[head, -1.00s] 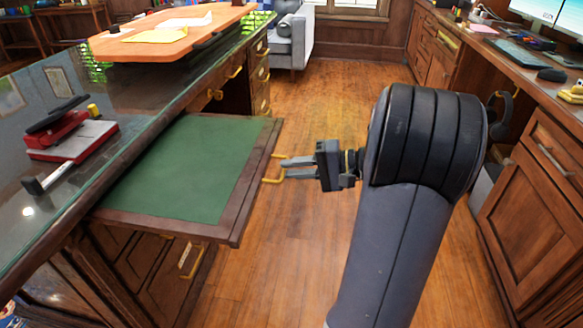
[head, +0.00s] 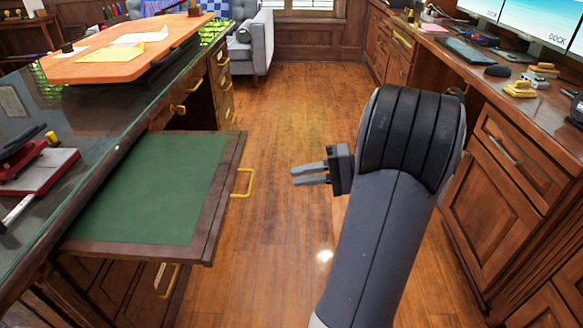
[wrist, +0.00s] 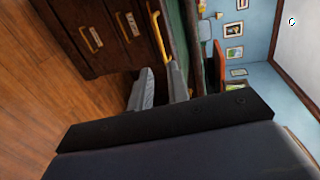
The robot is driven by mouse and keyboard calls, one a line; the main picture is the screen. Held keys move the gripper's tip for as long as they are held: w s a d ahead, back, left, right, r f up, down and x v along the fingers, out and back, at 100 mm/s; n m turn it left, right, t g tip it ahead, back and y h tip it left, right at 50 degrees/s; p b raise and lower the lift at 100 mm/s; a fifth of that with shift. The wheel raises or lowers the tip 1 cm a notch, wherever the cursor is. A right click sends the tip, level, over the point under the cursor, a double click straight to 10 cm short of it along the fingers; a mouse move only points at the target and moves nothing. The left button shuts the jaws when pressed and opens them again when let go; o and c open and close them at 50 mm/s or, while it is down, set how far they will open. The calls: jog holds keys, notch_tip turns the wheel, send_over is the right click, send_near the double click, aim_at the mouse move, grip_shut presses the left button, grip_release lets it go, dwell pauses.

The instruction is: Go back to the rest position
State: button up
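My gripper (head: 297,175) is raised over the open floor, with its two grey fingers pointing left and a gap between them. Nothing is between the fingers. The pull-out board (head: 150,188) with a green top sticks out of the left desk. Its yellow handle (head: 242,183) is left of my fingertips and apart from them. In the wrist view my gripper (wrist: 157,68) shows with its fingers apart, and a yellow handle (wrist: 157,32) lies beyond the fingertips.
The left desk (head: 95,120) carries an orange board (head: 125,55) and a red stapler-like tool (head: 38,165). A wooden cabinet counter (head: 520,165) with a keyboard and monitors runs along the right. A grey armchair (head: 250,45) stands at the back. The wooden floor (head: 300,110) between is clear.

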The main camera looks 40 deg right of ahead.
jog(key=shift+r+b+x, duration=0.2)
jog(key=shift+b+x, duration=1.4)
jog(key=shift+x, duration=4.35)
